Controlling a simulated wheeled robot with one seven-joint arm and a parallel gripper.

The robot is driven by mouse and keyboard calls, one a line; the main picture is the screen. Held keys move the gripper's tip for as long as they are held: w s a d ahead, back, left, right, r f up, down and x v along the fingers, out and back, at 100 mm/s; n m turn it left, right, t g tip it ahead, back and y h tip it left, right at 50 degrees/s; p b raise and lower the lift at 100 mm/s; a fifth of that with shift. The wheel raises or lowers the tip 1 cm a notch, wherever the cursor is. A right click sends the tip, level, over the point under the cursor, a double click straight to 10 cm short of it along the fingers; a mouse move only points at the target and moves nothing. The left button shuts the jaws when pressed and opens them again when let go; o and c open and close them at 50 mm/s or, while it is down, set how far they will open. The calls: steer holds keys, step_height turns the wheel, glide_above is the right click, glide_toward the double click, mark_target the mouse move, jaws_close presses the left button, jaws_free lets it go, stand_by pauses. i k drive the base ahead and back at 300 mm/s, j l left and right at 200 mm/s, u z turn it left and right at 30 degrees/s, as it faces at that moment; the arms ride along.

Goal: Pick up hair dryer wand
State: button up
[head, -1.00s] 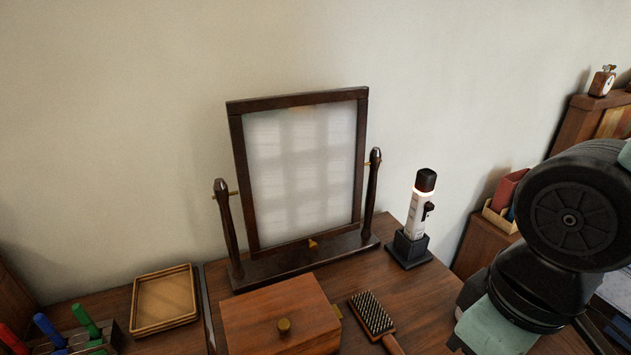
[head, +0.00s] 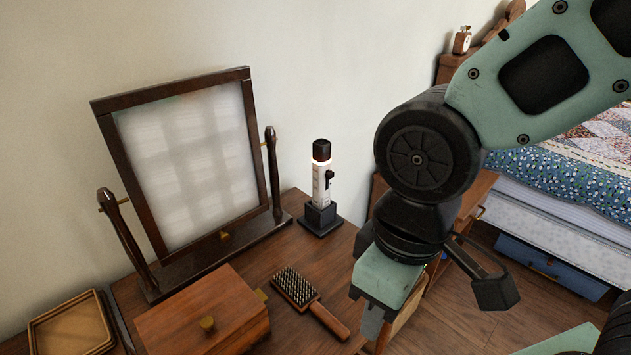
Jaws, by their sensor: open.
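The hair dryer wand (head: 322,183) looks to be the white, black-topped cylinder standing upright in a black stand (head: 320,218) at the dresser's back right corner. A ring near its top glows, and a black part sticks out on its right side. My gripper (head: 377,332) hangs at the dresser's right edge, in front and to the right of the wand, clear of it. It is open, with nothing seen in it. Its fingertips are partly hidden and small in the picture.
A mirror (head: 190,165) in a dark wooden frame stands left of the wand. A hairbrush (head: 297,287) and a wooden box (head: 200,320) lie in front. A tan tray (head: 70,330) is at left. A bed (head: 580,180) stands at right, with open floor before it.

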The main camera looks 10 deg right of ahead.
mark_target(321, 159)
steer(key=l+u, duration=0.75)
steer(key=u, duration=0.2)
